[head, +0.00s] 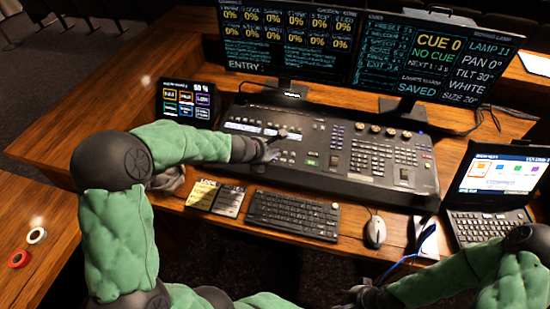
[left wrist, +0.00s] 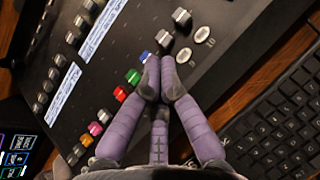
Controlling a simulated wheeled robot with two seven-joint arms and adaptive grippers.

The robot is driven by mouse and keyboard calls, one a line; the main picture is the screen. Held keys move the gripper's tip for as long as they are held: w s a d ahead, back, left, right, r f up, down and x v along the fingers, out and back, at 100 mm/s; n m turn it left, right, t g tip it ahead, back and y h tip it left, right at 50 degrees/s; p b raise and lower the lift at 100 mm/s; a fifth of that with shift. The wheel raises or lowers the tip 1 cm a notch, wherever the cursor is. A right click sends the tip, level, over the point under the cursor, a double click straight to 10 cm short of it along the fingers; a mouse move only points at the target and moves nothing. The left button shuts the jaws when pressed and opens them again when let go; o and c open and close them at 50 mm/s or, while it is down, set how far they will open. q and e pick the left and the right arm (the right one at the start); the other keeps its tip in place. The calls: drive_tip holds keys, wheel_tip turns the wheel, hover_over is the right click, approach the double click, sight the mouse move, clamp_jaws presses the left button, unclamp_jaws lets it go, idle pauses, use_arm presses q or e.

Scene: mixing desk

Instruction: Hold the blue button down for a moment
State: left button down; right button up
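The mixing desk (head: 330,150) is a long black console on the wooden desk. In the left wrist view the blue button (left wrist: 145,57) is in a row of coloured buttons, between the green button (left wrist: 133,76) and a white one (left wrist: 163,38). My left gripper (left wrist: 160,74) is shut and empty, its purple fingertips together right beside the blue button. I cannot tell whether they touch it. In the head view my left gripper (head: 272,152) is over the console's left part and hides the buttons there. My right gripper (head: 358,295) is low at the bottom edge, partly hidden.
A small screen (head: 188,102) is left and a laptop (head: 495,185) right. Red (left wrist: 120,94) and other buttons are near the fingers.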

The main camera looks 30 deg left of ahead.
use_arm(q)
drive_tip(key=shift+f, duration=0.1)
idle(0.6)
drive_tip(key=shift+f+b, duration=0.35)
drive_tip(key=shift+b, duration=0.15)
drive_tip(key=shift+f, duration=0.25)
idle(0.4)
drive_tip(key=shift+r, duration=0.15)
idle(0.8)
drive_tip(key=shift+r+p, duration=0.45)
drive_tip(key=shift+r, duration=0.15)
wheel_tip(320, 180, up, 5)
drive_tip(key=p, duration=0.4)
drive_tip(key=shift+p, duration=0.4)
